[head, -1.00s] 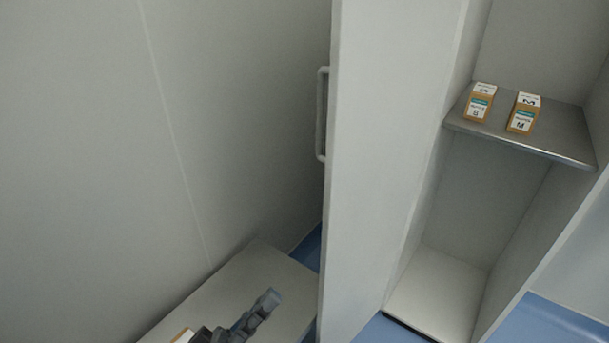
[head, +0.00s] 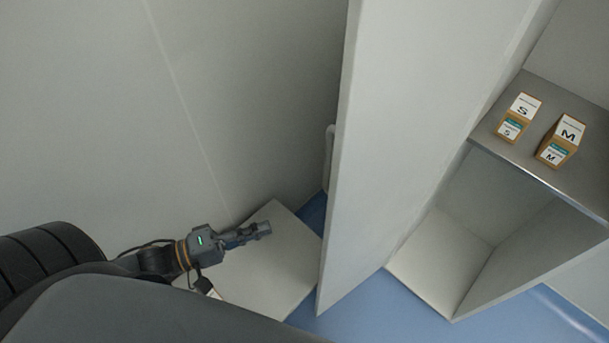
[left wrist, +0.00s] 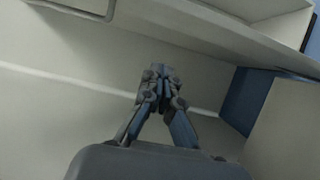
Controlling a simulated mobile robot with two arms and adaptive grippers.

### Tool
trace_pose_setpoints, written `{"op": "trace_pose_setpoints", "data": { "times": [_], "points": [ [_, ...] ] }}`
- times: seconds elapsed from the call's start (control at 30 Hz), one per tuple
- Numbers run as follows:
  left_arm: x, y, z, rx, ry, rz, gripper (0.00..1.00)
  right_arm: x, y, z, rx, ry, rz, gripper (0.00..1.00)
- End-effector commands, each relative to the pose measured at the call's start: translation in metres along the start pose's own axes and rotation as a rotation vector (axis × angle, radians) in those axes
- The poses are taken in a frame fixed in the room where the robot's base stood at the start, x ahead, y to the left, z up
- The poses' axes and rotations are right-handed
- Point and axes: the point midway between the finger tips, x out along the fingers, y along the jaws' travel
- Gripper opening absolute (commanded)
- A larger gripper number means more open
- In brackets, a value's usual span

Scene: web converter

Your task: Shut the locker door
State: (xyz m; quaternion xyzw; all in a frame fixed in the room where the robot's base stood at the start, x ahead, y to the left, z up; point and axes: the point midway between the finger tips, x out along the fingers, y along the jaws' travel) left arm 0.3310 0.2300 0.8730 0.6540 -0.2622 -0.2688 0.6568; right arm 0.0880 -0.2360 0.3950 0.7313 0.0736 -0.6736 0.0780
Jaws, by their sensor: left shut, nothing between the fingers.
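The white locker door (head: 405,130) stands open in the head view, swung out toward me. Its handle (head: 329,160) is on the left face, mostly hidden behind the door's edge. The locker (head: 530,240) is open to the right of the door. My left gripper (head: 262,229) is shut and empty, on the handle side of the door, left of its lower edge and apart from it. In the left wrist view my left gripper (left wrist: 160,75) shows with its fingers together; a pale panel and a handle lie at the top. My right gripper is not in view.
A shelf (head: 490,132) in the locker holds two small boxes, marked S (head: 519,117) and M (head: 560,141). A low white surface (head: 270,270) lies below my left gripper. A plain wall (head: 240,80) fills the left; blue floor (head: 385,305) shows below the door.

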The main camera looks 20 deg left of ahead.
Motion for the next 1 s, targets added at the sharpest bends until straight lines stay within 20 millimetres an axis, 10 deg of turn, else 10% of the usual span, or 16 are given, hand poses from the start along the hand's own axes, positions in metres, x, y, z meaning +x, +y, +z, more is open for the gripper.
{"op": "trace_pose_setpoints", "data": {
  "times": [0.57,1.0],
  "points": [
    [0.101,0.003,-0.001,0.003,0.001,0.008,0.00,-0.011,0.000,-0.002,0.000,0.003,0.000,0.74],
    [0.107,0.000,0.040,0.002,0.000,0.002,0.00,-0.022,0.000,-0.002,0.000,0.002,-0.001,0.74]
  ]
}}
